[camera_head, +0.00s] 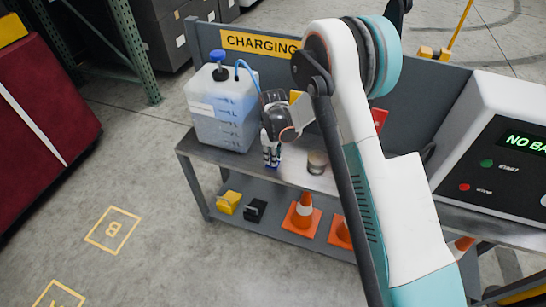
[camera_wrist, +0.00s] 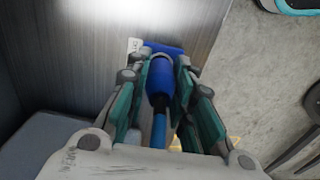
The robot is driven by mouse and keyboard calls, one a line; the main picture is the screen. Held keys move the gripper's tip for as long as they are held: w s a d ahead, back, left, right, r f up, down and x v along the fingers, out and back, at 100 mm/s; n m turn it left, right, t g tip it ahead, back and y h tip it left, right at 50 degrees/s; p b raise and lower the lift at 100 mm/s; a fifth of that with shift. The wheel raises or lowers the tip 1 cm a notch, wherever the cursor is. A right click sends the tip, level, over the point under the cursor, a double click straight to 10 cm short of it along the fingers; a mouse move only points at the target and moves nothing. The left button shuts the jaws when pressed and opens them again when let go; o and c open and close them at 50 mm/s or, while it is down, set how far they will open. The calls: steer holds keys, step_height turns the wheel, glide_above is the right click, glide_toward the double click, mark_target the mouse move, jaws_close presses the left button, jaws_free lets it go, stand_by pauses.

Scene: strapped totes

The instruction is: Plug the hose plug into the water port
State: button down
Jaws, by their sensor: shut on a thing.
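My gripper (camera_wrist: 163,72) is shut on the blue hose plug (camera_wrist: 160,78) in the wrist view, one finger on each side of it. The blue hose (camera_wrist: 158,130) runs from the plug back toward my palm. A wider dark blue piece (camera_wrist: 172,49) with a small white label (camera_wrist: 133,45) shows just beyond the fingertips. I cannot tell whether it is the water port or whether the plug touches it. In the head view my gripper (camera_head: 268,103) is beside the water jug (camera_head: 222,125), and the hose (camera_head: 243,67) arcs from the jug toward it. The plug is hidden there.
The jug stands on a grey bench (camera_head: 205,154) with a back panel and CHARGING sign (camera_head: 258,42). A small bottle (camera_head: 270,150) and a tin (camera_head: 317,160) stand near my gripper. A charger box (camera_head: 500,150) is at right. Orange cones (camera_head: 302,212) are on the lower shelf.

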steer(key=shift+r+p, duration=1.05)
steer(key=shift+r, duration=1.4)
steer(key=shift+r, duration=0.1)
